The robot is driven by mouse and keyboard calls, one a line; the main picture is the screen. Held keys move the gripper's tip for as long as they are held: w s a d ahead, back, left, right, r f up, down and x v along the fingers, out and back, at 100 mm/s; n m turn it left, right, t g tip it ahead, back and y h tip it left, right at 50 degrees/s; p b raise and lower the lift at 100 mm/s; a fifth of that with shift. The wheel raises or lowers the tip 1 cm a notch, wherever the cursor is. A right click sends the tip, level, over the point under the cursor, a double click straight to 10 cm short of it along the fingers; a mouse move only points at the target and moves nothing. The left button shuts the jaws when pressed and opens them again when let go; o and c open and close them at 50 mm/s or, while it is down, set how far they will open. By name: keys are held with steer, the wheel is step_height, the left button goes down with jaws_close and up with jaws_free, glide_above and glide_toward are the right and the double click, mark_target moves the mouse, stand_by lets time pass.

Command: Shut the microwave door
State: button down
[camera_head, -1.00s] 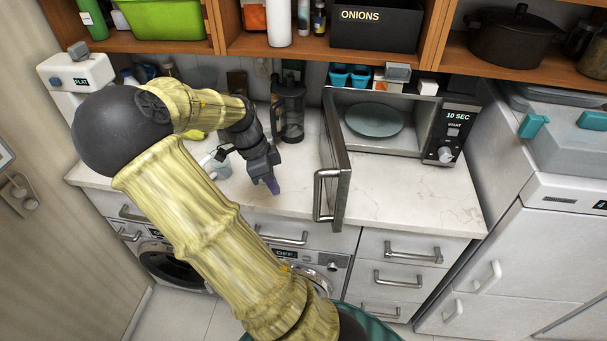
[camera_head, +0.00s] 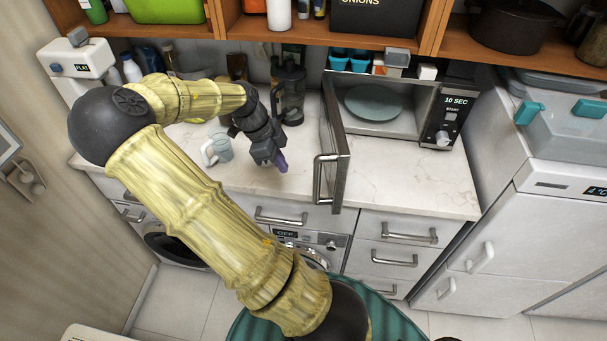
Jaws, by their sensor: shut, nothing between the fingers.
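The microwave (camera_head: 446,113) stands on the counter at the back right, with a grey plate (camera_head: 372,102) inside. Its door (camera_head: 341,150) is swung wide open on the left side and sticks out toward the front of the counter. The silver door handle (camera_head: 318,181) is on the door's left-facing side. My gripper (camera_head: 282,163) is shut and empty. It hangs over the counter to the left of the door, apart from the door and handle.
A French press (camera_head: 290,95) stands behind my gripper, and a pale mug (camera_head: 219,149) is to its left. Small blue cups (camera_head: 350,81) sit on the microwave. Shelves (camera_head: 300,38) overhang the back. The counter (camera_head: 400,182) right of the door is clear.

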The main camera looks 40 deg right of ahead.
steer(key=s+d+f+p, duration=0.2)
steer(key=s+d+f, duration=0.2)
steer(key=shift+s+f, duration=0.15)
steer(key=shift+f, duration=0.2)
stand_by(0.4)
